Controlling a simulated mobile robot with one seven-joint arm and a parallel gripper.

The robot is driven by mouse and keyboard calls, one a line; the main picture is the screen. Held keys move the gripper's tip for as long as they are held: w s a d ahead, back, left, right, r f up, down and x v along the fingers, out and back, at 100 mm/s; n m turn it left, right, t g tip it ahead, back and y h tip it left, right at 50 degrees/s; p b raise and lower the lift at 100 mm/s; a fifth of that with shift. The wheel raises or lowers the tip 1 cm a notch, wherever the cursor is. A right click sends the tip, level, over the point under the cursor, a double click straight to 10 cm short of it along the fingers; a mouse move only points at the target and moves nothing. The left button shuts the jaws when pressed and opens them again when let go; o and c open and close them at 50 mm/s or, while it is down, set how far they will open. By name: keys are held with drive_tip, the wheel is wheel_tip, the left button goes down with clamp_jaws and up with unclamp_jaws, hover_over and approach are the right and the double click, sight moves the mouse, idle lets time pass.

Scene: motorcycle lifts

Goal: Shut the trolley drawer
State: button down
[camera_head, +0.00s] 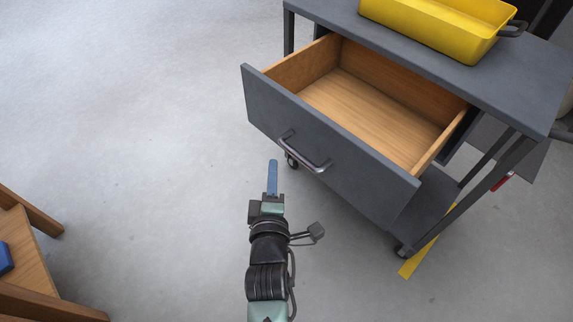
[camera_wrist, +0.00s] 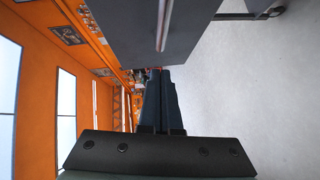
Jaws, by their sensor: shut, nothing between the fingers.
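The trolley drawer (camera_head: 320,150) is pulled out wide from the grey trolley (camera_head: 515,99). It has a dark grey front, a wooden inside that looks empty, and a metal bar handle (camera_head: 303,154). My gripper (camera_head: 272,163) is shut and empty, with its blue fingers just in front of the drawer front, left of the handle in the head view. I cannot tell whether the fingertips touch anything. In the wrist view the fingers (camera_wrist: 160,75) point toward the drawer front (camera_wrist: 195,35), and the handle (camera_wrist: 166,22) runs across it.
A yellow tray (camera_head: 430,35) stands on the trolley top. A wooden piece of furniture (camera_head: 30,262) with a blue item (camera_head: 5,258) is at the lower left. Yellow tape (camera_head: 425,258) marks the floor by a trolley wheel. The floor on the left is clear.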

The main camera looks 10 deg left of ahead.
drive_tip(key=w+d, duration=0.1)
drive_tip(key=w+d+b, duration=0.1)
drive_tip(key=w, duration=0.1)
drive_tip(key=shift+d+f, duration=0.15)
drive_tip(key=shift+f, duration=0.25)
drive_tip(key=shift+w+d+b, duration=0.1)
drive_tip(key=shift+b, duration=0.2)
